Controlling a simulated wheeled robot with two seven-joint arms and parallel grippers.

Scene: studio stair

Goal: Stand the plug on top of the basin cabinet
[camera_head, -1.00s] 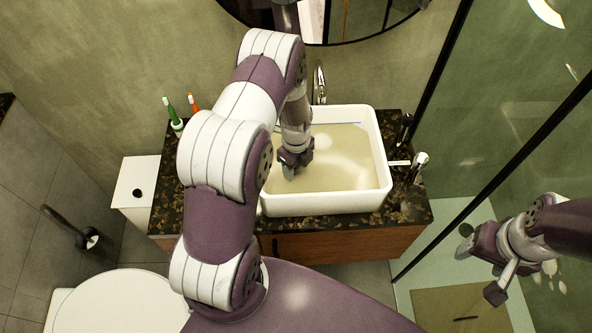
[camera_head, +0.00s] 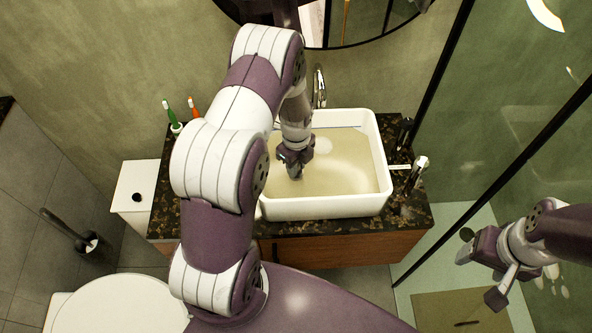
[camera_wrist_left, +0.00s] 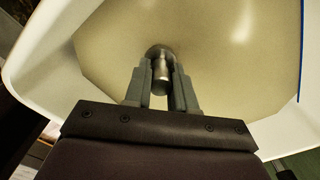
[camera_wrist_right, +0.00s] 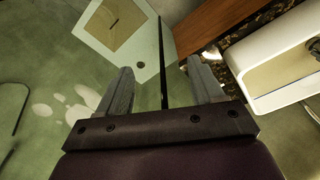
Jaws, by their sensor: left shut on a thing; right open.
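The plug (camera_wrist_left: 161,72) is a small metal cylinder with a wider round end, seen in the left wrist view. My left gripper (camera_wrist_left: 160,84) is shut on it, with one finger on each side. In the head view my left gripper (camera_head: 293,168) points down into the white basin (camera_head: 330,208), over its left part; the plug is hard to make out there. The basin cabinet (camera_head: 414,214) has a dark speckled top and a wooden front, with the basin standing on it. My right gripper (camera_head: 480,272) is open and empty off to the right; its spread fingers show in the right wrist view (camera_wrist_right: 160,72).
A tap (camera_head: 319,86) rises behind the basin. A cup with toothbrushes (camera_head: 177,127) stands at the top's back left, and bottles (camera_head: 417,170) at its right. The top's left strip (camera_head: 170,190) is clear. A glass screen edge (camera_head: 480,195) runs along the right.

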